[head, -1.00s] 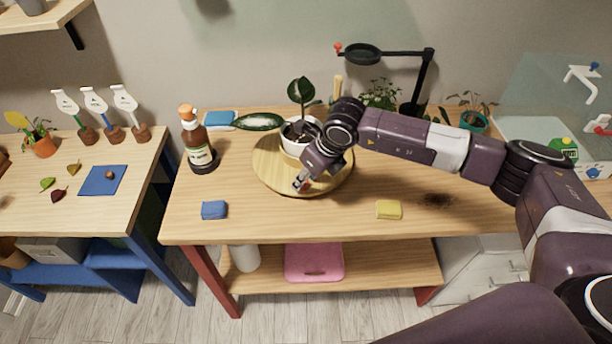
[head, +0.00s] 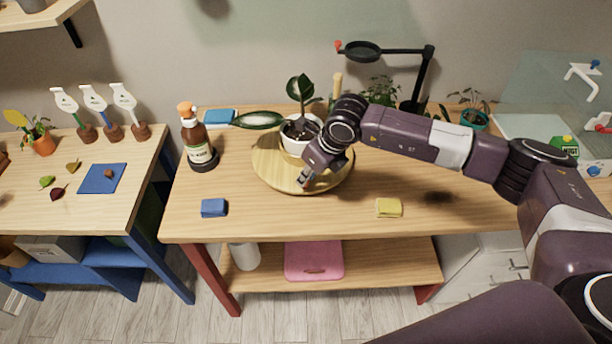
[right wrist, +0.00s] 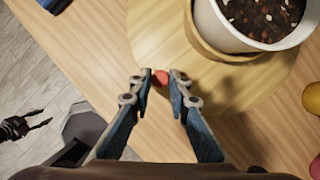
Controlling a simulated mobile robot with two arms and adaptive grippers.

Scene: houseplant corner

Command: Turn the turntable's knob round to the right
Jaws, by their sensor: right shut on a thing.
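The round wooden turntable (head: 268,172) stands on the middle bench and carries a white pot (head: 292,147) with a dark-leaved plant. Its small red knob (right wrist: 161,77) shows in the right wrist view, near the rim, between my right gripper's fingertips. My right gripper (head: 306,178) is shut on the knob at the turntable's front right; in the head view the gripper hides the knob. The right fingertips also show in the wrist view (right wrist: 160,80). A dark gripper, seemingly my left (right wrist: 30,128), hangs over the floor with fingers apart, away from the turntable.
A brown bottle (head: 196,140) stands left of the turntable. A blue sponge (head: 214,208) and a yellow sponge (head: 389,208) lie near the bench's front edge. A black lamp (head: 420,80) stands behind my right arm. The front middle of the bench is clear.

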